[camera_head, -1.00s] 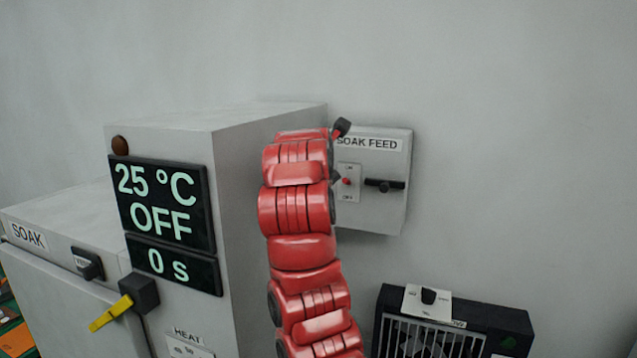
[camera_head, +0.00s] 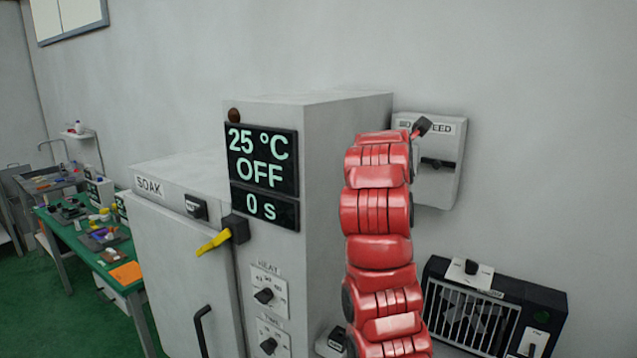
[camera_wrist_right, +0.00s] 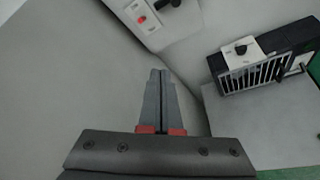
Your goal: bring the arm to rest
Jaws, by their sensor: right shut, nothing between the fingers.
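My right arm (camera_head: 378,250) rises red and jointed in the head view, in front of the right side of the soak cabinet. Its fingers are hidden there behind the arm. In the right wrist view my right gripper (camera_wrist_right: 160,78) is shut and empty, its grey fingers together, apart from the wall box. The soak feed box (camera_head: 447,190) on the wall is partly covered by my arm in the head view; its lower part with a red button shows in the right wrist view (camera_wrist_right: 150,30). My left gripper is in neither view.
The soak cabinet (camera_head: 322,140) reads 25 °C, OFF, 0 s and has a yellow-handled lever (camera_head: 213,243). A black heater unit (camera_head: 545,300) with a grille stands at the lower right. A green-topped workbench (camera_head: 85,255) with several items is at the far left.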

